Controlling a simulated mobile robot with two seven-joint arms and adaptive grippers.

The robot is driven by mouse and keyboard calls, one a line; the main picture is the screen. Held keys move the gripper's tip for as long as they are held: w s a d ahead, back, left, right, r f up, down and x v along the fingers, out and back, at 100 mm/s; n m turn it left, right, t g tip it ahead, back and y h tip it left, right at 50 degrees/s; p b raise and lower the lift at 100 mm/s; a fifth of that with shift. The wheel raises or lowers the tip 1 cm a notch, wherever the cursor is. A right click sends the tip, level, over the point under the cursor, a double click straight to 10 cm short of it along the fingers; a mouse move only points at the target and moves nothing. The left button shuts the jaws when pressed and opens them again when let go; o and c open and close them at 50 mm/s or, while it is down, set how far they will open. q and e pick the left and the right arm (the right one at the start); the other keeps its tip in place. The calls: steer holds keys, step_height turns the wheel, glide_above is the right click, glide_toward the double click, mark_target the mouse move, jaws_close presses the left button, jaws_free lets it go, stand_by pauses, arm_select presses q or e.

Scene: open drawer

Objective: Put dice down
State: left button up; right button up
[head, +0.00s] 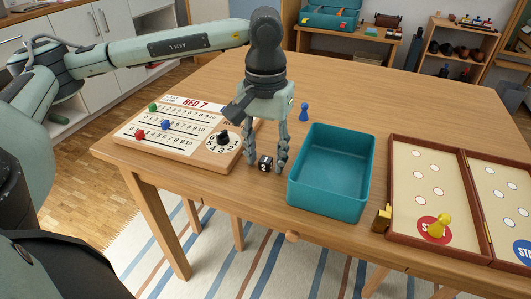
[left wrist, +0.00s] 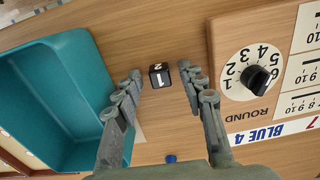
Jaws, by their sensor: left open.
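A small black die (head: 265,164) with white markings rests on the wooden table near its front edge. It also shows in the left wrist view (left wrist: 160,76). My left gripper (head: 266,168) points down over the die, with one finger on each side. In the left wrist view, my left gripper (left wrist: 161,82) is open, and bare table shows between the die and both fingers. My right gripper is not in either view.
A teal open box (head: 331,210) stands just right of my left gripper and looks empty. A white score board (head: 165,147) with pegs lies to the left. A blue pawn (head: 304,112) stands behind. An open brown game case (head: 480,146) with a yellow pawn (head: 437,226) lies at right.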

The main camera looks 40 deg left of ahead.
mark_target(266, 159)
arm_select(q)
steer(key=shift+w+r, duration=0.1)
steer(key=shift+r, duration=0.7)
step_height(266, 159, up, 11)
steer(key=shift+f, duration=0.15)
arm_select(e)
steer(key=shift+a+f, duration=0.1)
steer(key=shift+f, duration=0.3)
